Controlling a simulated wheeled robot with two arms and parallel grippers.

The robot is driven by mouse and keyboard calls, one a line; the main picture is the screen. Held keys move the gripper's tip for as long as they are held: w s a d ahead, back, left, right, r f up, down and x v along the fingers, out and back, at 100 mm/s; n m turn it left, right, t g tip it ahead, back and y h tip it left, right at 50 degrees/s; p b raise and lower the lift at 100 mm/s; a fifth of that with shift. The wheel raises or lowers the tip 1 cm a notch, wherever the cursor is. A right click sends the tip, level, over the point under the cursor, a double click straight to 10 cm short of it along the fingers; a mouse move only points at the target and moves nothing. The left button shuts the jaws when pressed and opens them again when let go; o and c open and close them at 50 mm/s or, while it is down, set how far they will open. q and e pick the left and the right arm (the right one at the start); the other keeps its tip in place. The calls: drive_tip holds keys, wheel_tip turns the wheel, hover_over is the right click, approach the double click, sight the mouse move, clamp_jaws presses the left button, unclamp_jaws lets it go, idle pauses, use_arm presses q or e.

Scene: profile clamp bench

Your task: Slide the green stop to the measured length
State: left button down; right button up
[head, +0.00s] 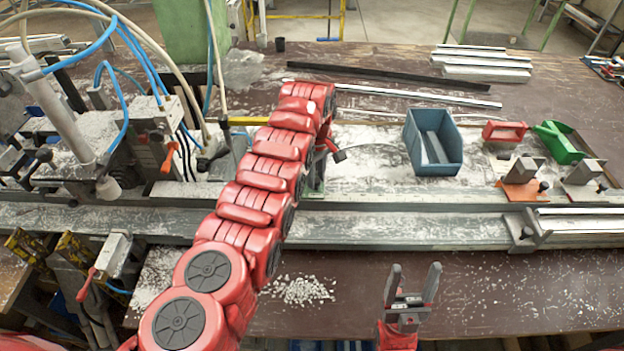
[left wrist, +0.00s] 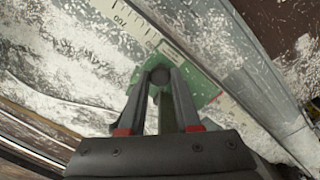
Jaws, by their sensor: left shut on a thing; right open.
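The green stop (head: 316,178) sits on the long grey rail, mostly hidden behind my left arm in the head view. In the left wrist view its green plate (left wrist: 205,92) lies beside a pale measuring scale (left wrist: 143,32) with printed marks and a number that looks like 700. My left gripper (left wrist: 160,82) is shut on the stop's dark round knob (left wrist: 160,74), with one finger on each side. My right gripper (head: 413,277) is open and empty in front of the rail, fingers pointing up.
On the right of the rail stand an orange stop (head: 520,187) and a grey clamp block (head: 522,230). Behind are a blue bin (head: 433,140), a small red bin (head: 505,131) and a green bin (head: 560,142). Machinery with hoses fills the left. White chips (head: 298,290) lie in front.

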use_arm(q)
drive_tip(key=shift+s+f, duration=0.1)
drive_tip(key=c, duration=0.6)
unclamp_jaws()
drive_tip(key=shift+r+b, duration=0.3)
drive_tip(key=shift+r, duration=0.4)
wheel_tip(320, 180, up, 4)
drive_tip(key=shift+f+b, duration=0.1)
drive_tip(key=shift+b, duration=0.65)
wheel_tip(320, 180, up, 12)
drive_tip(key=p, duration=1.1)
drive_tip(key=shift+r, duration=0.2)
